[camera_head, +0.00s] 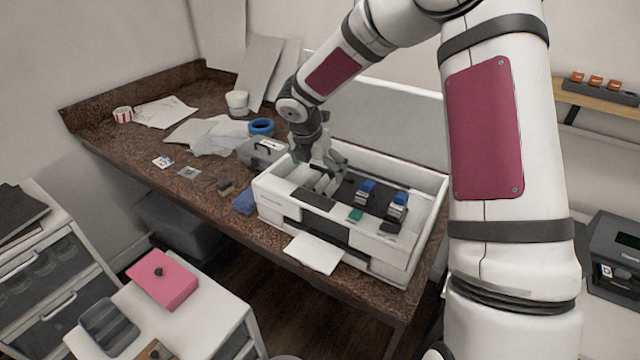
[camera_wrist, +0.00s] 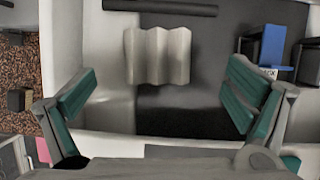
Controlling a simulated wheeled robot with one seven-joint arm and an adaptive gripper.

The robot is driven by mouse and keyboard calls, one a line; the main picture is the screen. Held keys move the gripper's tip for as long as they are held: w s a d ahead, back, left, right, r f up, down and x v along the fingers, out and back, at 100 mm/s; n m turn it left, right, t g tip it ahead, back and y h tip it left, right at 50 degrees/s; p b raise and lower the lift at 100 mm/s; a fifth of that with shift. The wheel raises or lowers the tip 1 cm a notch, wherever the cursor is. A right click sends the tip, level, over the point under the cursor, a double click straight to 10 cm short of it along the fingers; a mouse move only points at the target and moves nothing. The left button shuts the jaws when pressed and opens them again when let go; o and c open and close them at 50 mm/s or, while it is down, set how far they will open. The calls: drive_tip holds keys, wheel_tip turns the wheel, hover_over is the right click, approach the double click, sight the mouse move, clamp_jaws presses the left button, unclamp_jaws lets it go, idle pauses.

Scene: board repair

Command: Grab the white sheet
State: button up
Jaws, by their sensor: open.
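A white folded sheet (camera_wrist: 158,55) with zigzag pleats shows in the wrist view. It stands over the dark inside of the open white box-like machine (camera_head: 285,203) on the brown workbench. In the head view this folded sheet is small and partly hidden by my gripper (camera_head: 322,170). My gripper is open, above the left part of the machine. In the wrist view its green-padded fingers (camera_wrist: 160,85) are wide apart, with the folded sheet between and beyond them, not visibly touched. Another flat white sheet (camera_head: 315,253) sticks out of the machine's front.
Blue-topped parts (camera_head: 367,187) stand inside the machine to the right of my gripper. The machine's walls surround the space. A grey box (camera_head: 262,152), a blue tape ring (camera_head: 261,126) and loose papers (camera_head: 165,111) lie to the left on the workbench (camera_head: 150,165).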

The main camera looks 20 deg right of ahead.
sight(320, 180)
drive_tip(key=shift+a+p+x, duration=0.15)
drive_tip(key=shift+x, duration=1.25)
drive_tip(key=shift+a+p+x, duration=0.15)
drive_tip(key=shift+x, duration=1.25)
drive_tip(key=shift+w, duration=0.1)
drive_tip(key=shift+c, duration=0.3)
drive_tip(key=c, duration=0.7)
